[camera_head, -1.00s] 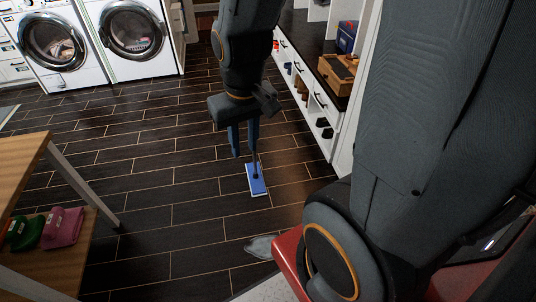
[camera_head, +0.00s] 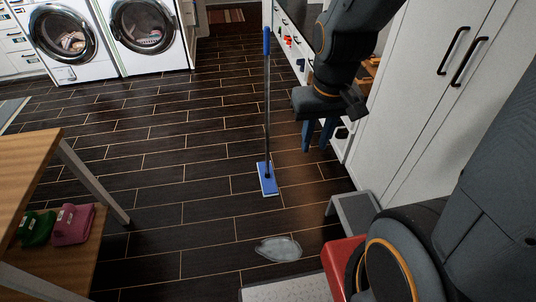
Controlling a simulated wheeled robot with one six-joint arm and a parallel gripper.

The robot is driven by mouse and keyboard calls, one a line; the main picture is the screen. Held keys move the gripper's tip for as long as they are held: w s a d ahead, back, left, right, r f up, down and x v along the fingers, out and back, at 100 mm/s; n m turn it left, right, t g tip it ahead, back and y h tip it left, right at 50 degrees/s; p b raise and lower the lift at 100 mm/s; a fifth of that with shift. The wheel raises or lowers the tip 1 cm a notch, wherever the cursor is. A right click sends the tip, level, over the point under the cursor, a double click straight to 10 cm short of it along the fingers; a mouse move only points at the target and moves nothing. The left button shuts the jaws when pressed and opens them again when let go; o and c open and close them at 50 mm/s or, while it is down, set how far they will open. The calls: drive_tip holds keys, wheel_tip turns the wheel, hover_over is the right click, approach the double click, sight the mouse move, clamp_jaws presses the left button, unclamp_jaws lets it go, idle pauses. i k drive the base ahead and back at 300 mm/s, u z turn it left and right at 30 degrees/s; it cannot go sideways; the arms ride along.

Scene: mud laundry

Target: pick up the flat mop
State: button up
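The flat mop has a blue flat head (camera_head: 267,178) lying on the dark floor tiles. Its thin grey pole (camera_head: 267,110) stands upright from the head to a blue grip (camera_head: 266,41) at the top. My gripper (camera_head: 317,136) hangs to the right of the pole with its two blue fingers pointing down. The fingers are spread with a gap between them, and nothing shows in the gap. The gripper does not appear to touch the mop; how far it is in depth is hard to tell.
White cabinets (camera_head: 425,90) stand to the right of my arm. A wooden table (camera_head: 30,165) is at the left, and two washing machines (camera_head: 62,40) are at the back. The floor left of the mop is clear.

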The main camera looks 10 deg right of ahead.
sight(269, 186)
drive_tip(key=u, duration=0.95)
drive_tip(key=i, duration=4.55)
drive_tip(key=z, duration=4.55)
